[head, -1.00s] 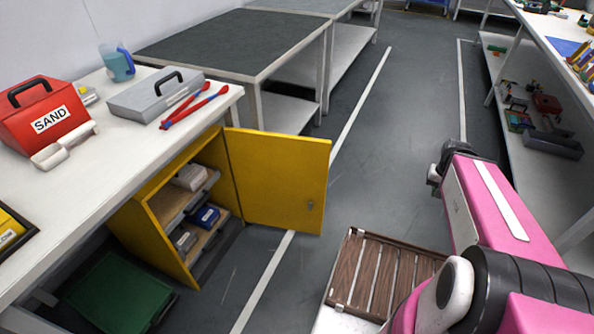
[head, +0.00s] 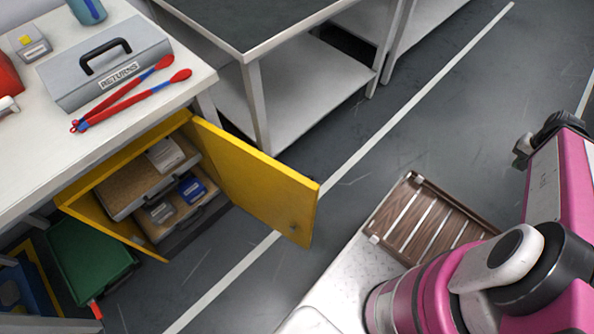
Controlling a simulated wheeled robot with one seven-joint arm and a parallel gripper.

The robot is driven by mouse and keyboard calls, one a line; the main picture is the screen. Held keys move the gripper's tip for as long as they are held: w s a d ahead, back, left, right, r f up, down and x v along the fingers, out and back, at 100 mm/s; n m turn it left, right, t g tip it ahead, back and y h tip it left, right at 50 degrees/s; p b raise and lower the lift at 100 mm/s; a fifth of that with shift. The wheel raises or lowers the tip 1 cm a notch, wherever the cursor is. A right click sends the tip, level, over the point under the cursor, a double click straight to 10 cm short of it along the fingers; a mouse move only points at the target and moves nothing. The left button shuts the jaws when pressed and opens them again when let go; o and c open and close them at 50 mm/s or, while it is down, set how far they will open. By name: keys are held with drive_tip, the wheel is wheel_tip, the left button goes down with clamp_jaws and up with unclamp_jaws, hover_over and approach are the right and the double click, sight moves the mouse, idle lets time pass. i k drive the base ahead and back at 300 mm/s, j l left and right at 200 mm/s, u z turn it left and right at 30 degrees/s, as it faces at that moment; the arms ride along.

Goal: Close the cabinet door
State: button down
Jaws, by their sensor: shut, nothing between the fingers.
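The yellow cabinet (head: 72,201) stands under the white workbench at the left, its front open. Its yellow door (head: 258,187) is swung wide open, out over the floor, with a small round knob (head: 293,227) near its free edge. Inside are shelves with a white box (head: 166,154), a blue box (head: 192,188) and a grey box (head: 160,210). My pink arm is at the right, well apart from the door. Its dark end (head: 545,138) is at the right edge; the fingertips cannot be made out.
On the workbench (head: 196,84) lie a grey RETURNS toolbox (head: 106,62) and red-blue tongs (head: 131,95). A green crate (head: 88,257) is on the floor beside the cabinet. A slatted wooden tray (head: 432,222) rests on my base. A grey-topped table stands behind the door; the aisle floor is clear.

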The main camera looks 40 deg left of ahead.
sight(281, 198)
drive_tip(key=i+l+u, duration=0.15)
drive_tip(key=i, duration=0.6)
drive_tip(key=i+l+u, duration=0.15)
drive_tip(key=i, duration=0.6)
drive_tip(key=u, duration=1.9)
drive_tip(key=j+u, duration=0.1)
drive_tip(key=u, duration=0.35)
drive_tip(key=i+j+u, duration=0.1)
drive_tip(key=u, duration=0.35)
drive_tip(key=i+u, duration=0.1)
drive_tip(key=u, duration=0.3)
drive_tip(key=i+j+u, duration=0.1)
drive_tip(key=u, duration=0.8)
drive_tip(key=i+l, duration=0.05)
